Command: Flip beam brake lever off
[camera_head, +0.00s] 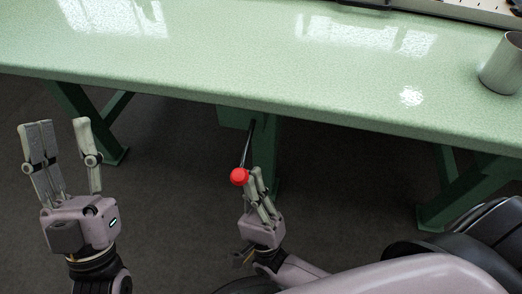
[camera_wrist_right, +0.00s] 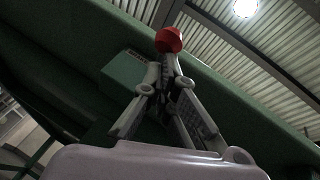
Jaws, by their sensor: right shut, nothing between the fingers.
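The brake lever is a thin dark rod (camera_head: 248,146) with a round red knob (camera_head: 239,176), below the front edge of the green table. It slants down from a green housing (camera_head: 232,116) under the tabletop. The red knob also shows in the right wrist view (camera_wrist_right: 169,40), just beyond the fingertips. My right gripper (camera_head: 254,178) is shut and empty, its fingertips right beside the knob; I cannot tell whether they touch it. My left gripper (camera_head: 63,124) is open and empty, upright at the left, away from the lever.
The green tabletop (camera_head: 230,60) spans the view above the lever, its front edge close over my right gripper. Green table legs (camera_head: 447,190) stand at both sides. A grey metal cup (camera_head: 502,66) sits at the right of the table. A black rounded object (camera_head: 480,232) is at the lower right.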

